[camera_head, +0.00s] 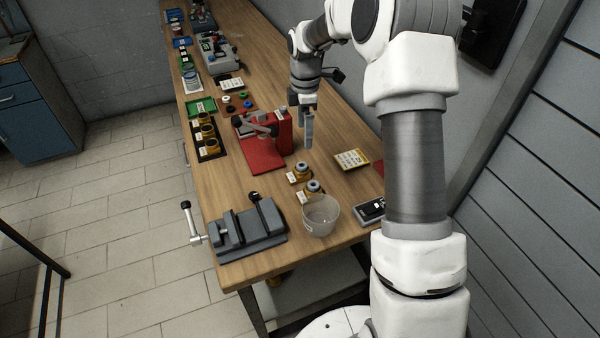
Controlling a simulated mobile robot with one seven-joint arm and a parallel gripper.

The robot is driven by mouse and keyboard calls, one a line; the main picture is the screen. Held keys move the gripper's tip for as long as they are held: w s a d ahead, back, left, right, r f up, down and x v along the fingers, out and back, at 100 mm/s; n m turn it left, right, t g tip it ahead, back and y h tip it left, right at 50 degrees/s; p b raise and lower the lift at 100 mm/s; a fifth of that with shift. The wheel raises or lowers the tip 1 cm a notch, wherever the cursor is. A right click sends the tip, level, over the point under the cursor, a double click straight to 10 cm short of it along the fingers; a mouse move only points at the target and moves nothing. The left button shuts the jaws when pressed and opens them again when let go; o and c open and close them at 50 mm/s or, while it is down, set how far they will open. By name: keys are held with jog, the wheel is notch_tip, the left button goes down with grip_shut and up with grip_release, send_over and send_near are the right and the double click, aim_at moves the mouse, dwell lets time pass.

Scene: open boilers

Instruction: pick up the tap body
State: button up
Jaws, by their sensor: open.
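Two small brass pieces with grey tops, which may be tap bodies, stand on the wooden bench: one (300,173) and, just nearer, another (313,188) beside a clear cup. Several other brass pieces (207,133) with white labels stand in a row on a black tray (211,155) at the bench's left edge. I cannot tell which piece is the tap body. My gripper (308,143) points down, open and seemingly empty, to the right of the red fixture. It is behind the two brass pieces and apart from them; its exact height above the bench is unclear.
A red fixture (265,155) stands left of my gripper. A grey vise (248,230) and clear cup (320,216) are at the near end. A yellow card (352,159) and dark device (369,210) lie on the right.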

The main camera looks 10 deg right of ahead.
aim_at(302, 164)
notch_tip(302, 164, down, 10)
jog(key=shift+r+p, duration=0.1)
jog(key=shift+p, duration=0.5)
jog(key=shift+w+a+f+p, duration=0.1)
jog(key=shift+f+p, duration=0.15)
jog(key=shift+f, duration=0.65)
jog(key=shift+w+a+f+p, duration=0.1)
jog(key=shift+w+f+p, duration=0.1)
jog(key=shift+f, duration=0.7)
jog(key=shift+w+a+f+p, duration=0.1)
jog(key=shift+f+p, duration=0.15)
jog(key=shift+f, duration=0.65)
jog(key=shift+r, duration=0.1)
grip_shut()
